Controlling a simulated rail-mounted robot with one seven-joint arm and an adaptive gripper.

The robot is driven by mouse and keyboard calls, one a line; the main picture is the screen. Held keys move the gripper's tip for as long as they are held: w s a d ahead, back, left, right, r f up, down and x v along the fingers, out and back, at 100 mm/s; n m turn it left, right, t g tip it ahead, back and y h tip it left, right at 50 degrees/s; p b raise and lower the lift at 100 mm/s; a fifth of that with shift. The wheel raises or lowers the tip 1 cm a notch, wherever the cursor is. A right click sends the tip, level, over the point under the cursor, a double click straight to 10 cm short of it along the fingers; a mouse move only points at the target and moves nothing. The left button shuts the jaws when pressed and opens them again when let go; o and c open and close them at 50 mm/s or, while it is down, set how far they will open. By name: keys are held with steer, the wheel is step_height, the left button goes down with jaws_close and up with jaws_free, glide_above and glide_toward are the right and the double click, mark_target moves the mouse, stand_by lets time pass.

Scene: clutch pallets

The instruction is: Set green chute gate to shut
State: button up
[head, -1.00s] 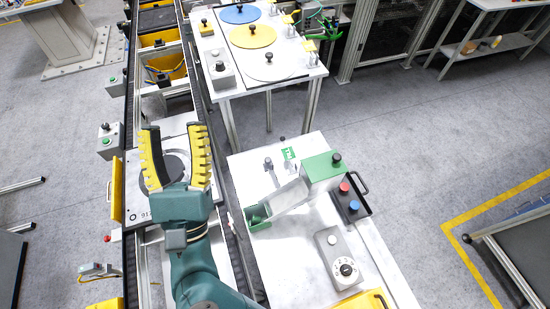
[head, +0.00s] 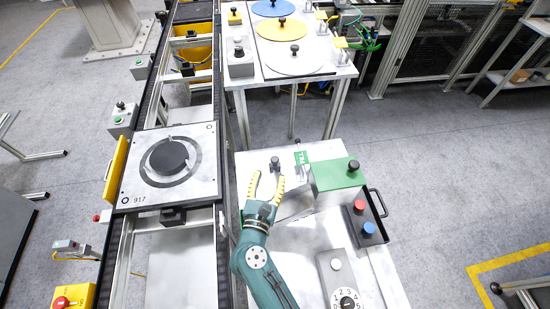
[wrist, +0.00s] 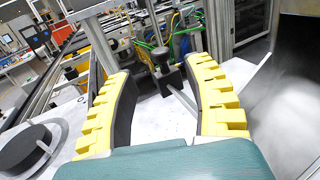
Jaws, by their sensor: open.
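The green chute unit is a green box (head: 335,176) with a black knob on top, on the right-hand white table. A pale sloping chute (head: 292,204) runs left from it, its lower end hidden behind my arm. A black-knobbed upright handle (head: 275,161) stands just beyond my gripper (head: 268,177), beside a small green label (head: 302,158). I cannot tell whether this handle is the gate's or how the gate is set. In the wrist view a black-knobbed handle (wrist: 161,60) appears between the open yellow fingers (wrist: 162,72), seemingly ahead of them and not gripped.
A grey dial box (head: 342,280) is nearer. The conveyor holds a pallet with a black disc (head: 169,155) at left. A table with coloured discs (head: 296,58) stands behind.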

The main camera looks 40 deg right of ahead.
mark_target(274, 163)
steer(key=x, duration=0.7)
